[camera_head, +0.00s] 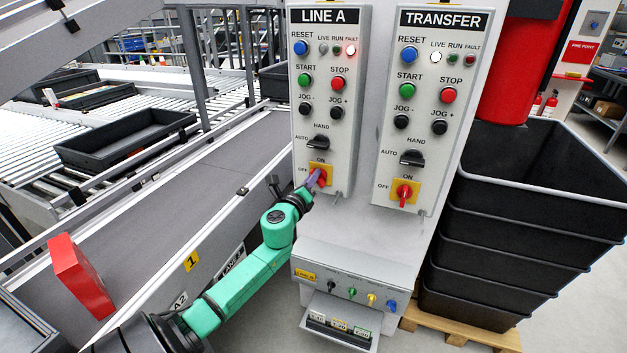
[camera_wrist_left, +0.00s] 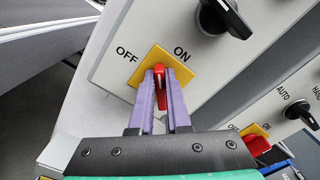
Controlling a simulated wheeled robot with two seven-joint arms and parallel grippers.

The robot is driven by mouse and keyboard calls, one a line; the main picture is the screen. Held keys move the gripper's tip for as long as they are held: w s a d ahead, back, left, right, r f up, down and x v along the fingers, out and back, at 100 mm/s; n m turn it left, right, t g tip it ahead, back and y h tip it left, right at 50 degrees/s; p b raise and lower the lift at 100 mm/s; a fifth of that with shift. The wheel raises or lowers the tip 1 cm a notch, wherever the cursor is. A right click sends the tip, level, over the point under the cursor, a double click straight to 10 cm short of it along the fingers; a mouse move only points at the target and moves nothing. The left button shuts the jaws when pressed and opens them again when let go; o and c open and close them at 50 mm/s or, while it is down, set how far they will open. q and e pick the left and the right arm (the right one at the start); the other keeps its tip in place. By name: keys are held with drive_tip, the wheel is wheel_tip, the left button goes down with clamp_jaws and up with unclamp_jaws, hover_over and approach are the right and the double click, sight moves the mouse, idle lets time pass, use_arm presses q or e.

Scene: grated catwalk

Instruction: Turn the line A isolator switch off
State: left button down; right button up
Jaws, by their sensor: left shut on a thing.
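The line A isolator switch is a red handle on a yellow plate (camera_head: 326,183), low on the LINE A panel (camera_head: 329,60). In the left wrist view the red handle (camera_wrist_left: 160,88) stands between the two purple fingers of my left gripper (camera_wrist_left: 160,98). My left gripper (camera_head: 317,180) is shut on this handle and partly hides it in the head view. The handle looks slanted, between the OFF and ON labels, unlike the upright handle of the TRANSFER isolator (camera_head: 404,194). My right gripper is not in view.
The black AUTO/HAND selector (camera_head: 319,143) sits just above the switch. A shelf with several small coloured knobs (camera_head: 351,292) juts out below. A conveyor (camera_head: 190,190) with a red block (camera_head: 82,274) runs at left. Stacked black crates (camera_head: 480,270) stand at right.

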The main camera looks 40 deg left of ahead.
use_arm(q)
drive_tip(key=n, duration=0.6)
drive_tip(key=f+n, duration=0.1)
drive_tip(key=n, duration=0.2)
drive_tip(key=shift+s+a+f+b, duration=0.1)
drive_tip(key=shift+a+b, duration=0.1)
drive_tip(key=shift+b, duration=0.1)
drive_tip(key=shift+n, duration=0.3)
drive_tip(key=c, duration=0.9)
unclamp_jaws()
drive_tip(key=b+v, duration=0.1)
drive_tip(key=v, duration=1.3)
drive_tip(key=shift+s+d, duration=0.1)
drive_tip(key=shift+s, duration=0.15)
